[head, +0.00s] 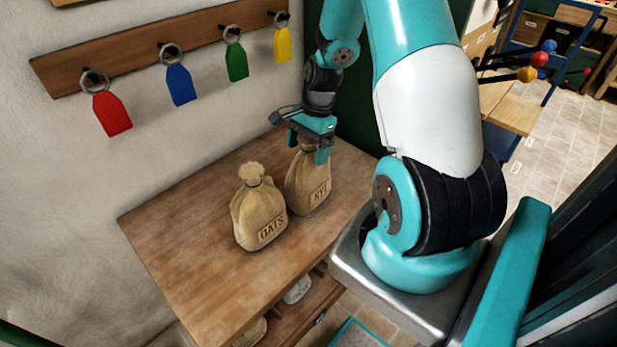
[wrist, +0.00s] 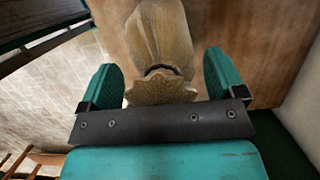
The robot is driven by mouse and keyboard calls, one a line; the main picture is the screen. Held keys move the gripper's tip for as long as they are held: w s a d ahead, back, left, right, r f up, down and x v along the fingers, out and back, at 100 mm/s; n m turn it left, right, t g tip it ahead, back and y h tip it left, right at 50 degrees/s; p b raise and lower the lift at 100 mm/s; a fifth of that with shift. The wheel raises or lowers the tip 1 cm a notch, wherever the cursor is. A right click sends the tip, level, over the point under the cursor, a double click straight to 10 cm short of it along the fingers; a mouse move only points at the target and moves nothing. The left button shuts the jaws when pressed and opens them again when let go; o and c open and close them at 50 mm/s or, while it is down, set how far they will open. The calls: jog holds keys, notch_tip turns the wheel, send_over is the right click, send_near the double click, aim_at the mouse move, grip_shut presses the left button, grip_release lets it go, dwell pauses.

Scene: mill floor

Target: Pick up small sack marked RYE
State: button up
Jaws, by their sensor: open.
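The small sack marked RYE (head: 309,186) stands upright on the wooden table (head: 190,281), its label partly cut off and its top hidden behind my gripper. My gripper (head: 312,147) is directly over the sack's top, fingers pointing down. In the wrist view, the open fingers of my gripper (wrist: 165,80) stand on either side of the neck of the sack (wrist: 160,40), with a gap visible at each side. A second tan sack marked OATS (head: 258,212) stands close to the left of the RYE sack.
A wall rail (head: 130,52) holds red, blue, green and yellow tags above the table. A shelf (head: 310,312) under the tabletop holds pale items. The table's left part is clear. A dark green panel (head: 345,115) stands behind the table's right end.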

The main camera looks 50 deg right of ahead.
jog(key=shift+c, duration=0.4)
grip_shut()
jog(key=shift+r, duration=0.1)
jog(key=shift+r, duration=0.1)
